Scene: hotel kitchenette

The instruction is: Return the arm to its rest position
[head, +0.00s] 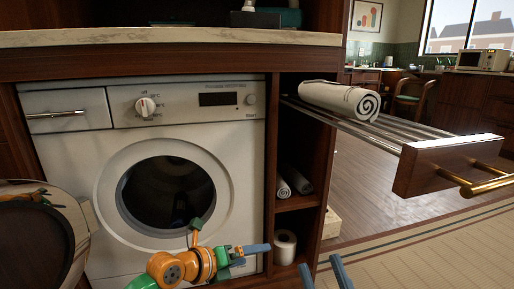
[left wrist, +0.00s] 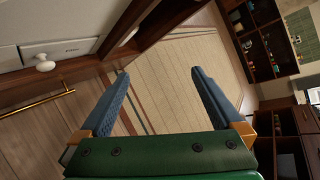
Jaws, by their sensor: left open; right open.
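My left gripper (head: 264,261) is low in front of the washing machine, at the lower right of its round opening. Its orange and green arm comes in from the bottom left. In the left wrist view, the two blue fingers of this gripper (left wrist: 158,72) stand wide apart with nothing between them. My right gripper (head: 322,260) shows only as two blue fingertips at the bottom edge of the head view, spread apart and empty. The rest of the right arm is out of view.
The washing machine (head: 120,150) has its round door (head: 40,235) swung open at left. A rolled towel (head: 340,100) lies on a pulled-out rack with a wooden front (head: 440,165). Shelves hold small rolls (head: 292,180) and a paper roll (head: 285,247). Floor at right is clear.

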